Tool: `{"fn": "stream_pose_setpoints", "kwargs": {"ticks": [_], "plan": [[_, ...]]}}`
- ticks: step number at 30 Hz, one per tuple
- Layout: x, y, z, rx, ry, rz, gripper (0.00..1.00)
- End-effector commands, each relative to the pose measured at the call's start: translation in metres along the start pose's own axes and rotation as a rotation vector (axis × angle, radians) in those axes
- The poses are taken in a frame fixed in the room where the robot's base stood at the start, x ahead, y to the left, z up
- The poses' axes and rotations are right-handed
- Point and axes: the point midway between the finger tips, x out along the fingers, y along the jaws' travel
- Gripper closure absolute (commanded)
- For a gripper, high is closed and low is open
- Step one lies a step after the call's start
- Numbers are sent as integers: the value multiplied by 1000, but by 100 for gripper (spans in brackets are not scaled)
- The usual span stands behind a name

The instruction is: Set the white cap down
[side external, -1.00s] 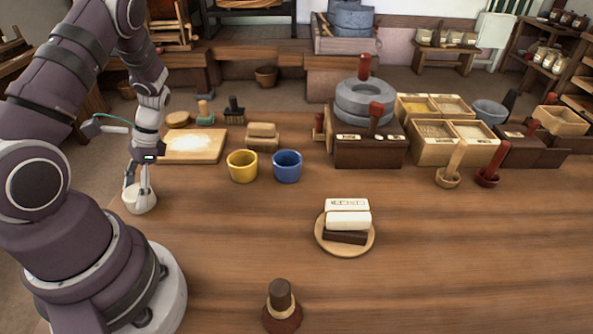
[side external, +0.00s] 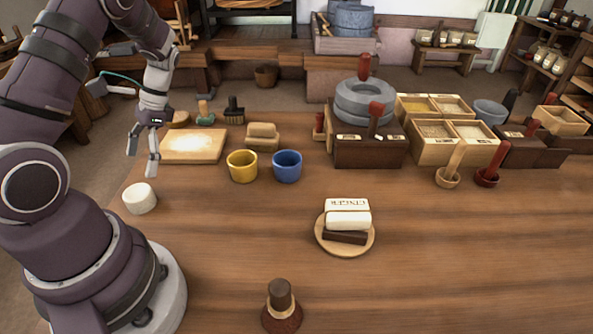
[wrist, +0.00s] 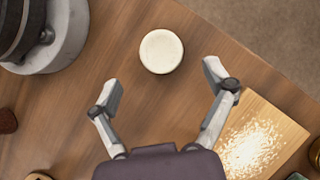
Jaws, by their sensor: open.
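The white cap (side external: 140,198) sits on the wooden table at its left side, beside my arm's base. It also shows in the wrist view (wrist: 161,51) as a round white disc on bare wood, near the table edge. My gripper (side external: 143,164) is above the table, up and slightly right of the cap in the side view, clear of it. In the wrist view my gripper (wrist: 160,82) has its two fingers spread wide with nothing between them. The cap lies just beyond the fingertips in that view.
A floury board (side external: 195,146) lies behind the cap. A yellow cup (side external: 242,166) and a blue cup (side external: 287,166) stand to the right. A round plate (side external: 343,248) holds several bars, including one lettered GINGER. The table between cap and plate is clear.

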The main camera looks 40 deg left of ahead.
Motion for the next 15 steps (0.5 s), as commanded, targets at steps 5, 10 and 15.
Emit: {"fn": "stream_pose_setpoints", "kwargs": {"ticks": [5, 10, 15], "plan": [[-39, -1, -1, 0, 3, -3, 18], [-57, 3, -1, -1, 21, -2, 18], [-94, 42, -3, -14, 245, -13, 18]]}}
